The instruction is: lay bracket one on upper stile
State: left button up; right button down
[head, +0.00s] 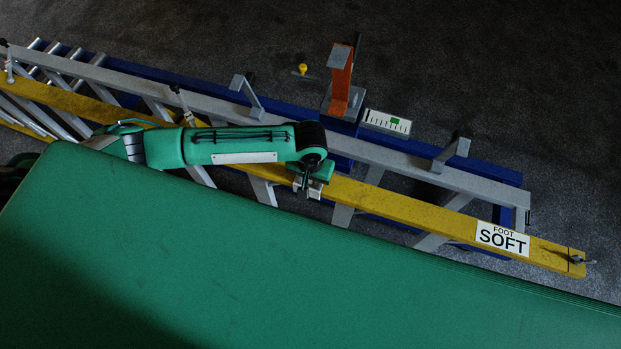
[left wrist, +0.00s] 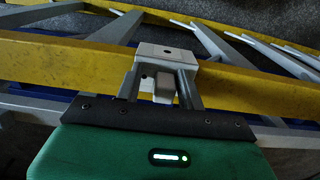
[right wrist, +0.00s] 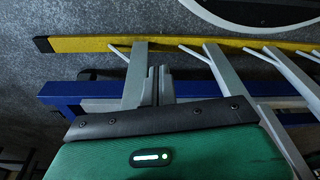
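The upper stile looks to be the long yellow rail (head: 400,200), marked FOOT SOFT near its right end. It also crosses the left wrist view (left wrist: 250,88). A pale grey bracket (left wrist: 167,52) with a hole in its top plate is at the yellow stile; it shows small in the head view, partly hidden under my gripper. My left gripper (left wrist: 162,88) is right at it, fingers spread on either side of the bracket's tab, with gaps visible. My right gripper (right wrist: 157,85) is outside the head view; its fingers are nearly together, empty, near a grey rung.
A grey stile (head: 400,162) and blue beam (head: 490,170) run behind the yellow one. A yellow knob (head: 302,69) lies beyond. A large green surface (head: 250,270) fills the foreground.

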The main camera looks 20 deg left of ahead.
pick_arm(q)
jog(key=shift+a+f, duration=0.35)
notch_tip(320, 180, up, 15)
jog(key=p, duration=0.1)
jog(key=shift+d+f+p, duration=0.2)
jog(key=shift+d+p, duration=0.15)
jog(key=shift+p, duration=0.05)
pick_arm(e)
jog(key=s+d+f, duration=0.1)
jog(key=s+f, duration=0.2)
jog(key=f, duration=0.3)
jog(key=shift+s+d+f, duration=0.15)
jog(key=shift+f, duration=0.1)
